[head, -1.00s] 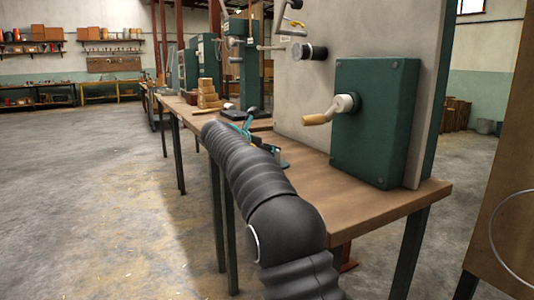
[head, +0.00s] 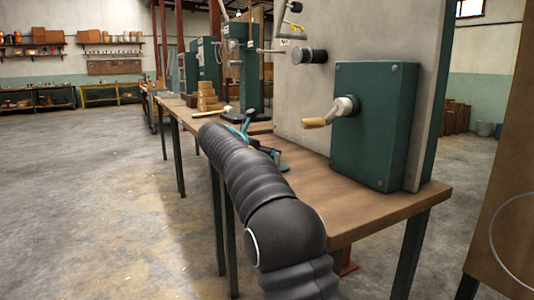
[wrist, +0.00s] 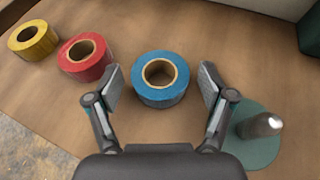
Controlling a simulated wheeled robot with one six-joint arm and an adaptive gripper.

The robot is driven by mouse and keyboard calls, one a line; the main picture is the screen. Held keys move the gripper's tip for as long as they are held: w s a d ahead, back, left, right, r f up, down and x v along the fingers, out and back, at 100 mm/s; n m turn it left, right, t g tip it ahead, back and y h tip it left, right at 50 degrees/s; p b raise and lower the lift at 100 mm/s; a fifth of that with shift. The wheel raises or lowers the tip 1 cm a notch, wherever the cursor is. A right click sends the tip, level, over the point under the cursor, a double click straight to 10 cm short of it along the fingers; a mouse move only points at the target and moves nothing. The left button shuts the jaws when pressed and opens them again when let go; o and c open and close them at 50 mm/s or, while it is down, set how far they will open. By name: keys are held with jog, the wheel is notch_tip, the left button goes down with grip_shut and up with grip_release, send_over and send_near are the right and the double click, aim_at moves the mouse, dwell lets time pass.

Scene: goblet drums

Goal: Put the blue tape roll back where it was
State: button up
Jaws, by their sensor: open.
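The blue tape roll (wrist: 160,80) lies flat on the wooden bench in the wrist view, its cardboard core facing up. My gripper (wrist: 160,87) is open, with one finger on each side of the roll and a small gap showing at both sides. A green round base with an upright metal peg (wrist: 262,127) stands just right of my right finger, with no roll on it. In the head view my arm hides most of the gripper's area, and I cannot make out the blue roll there.
A red tape roll (wrist: 84,57) lies close to my left finger, and a yellow one (wrist: 33,40) lies farther left near the bench edge. In the head view a green crank box (head: 375,125) stands on the bench (head: 390,212), with wooden blocks (head: 207,97) farther back.

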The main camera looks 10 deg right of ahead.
jog(key=v, duration=1.1)
jog(key=shift+p, duration=0.4)
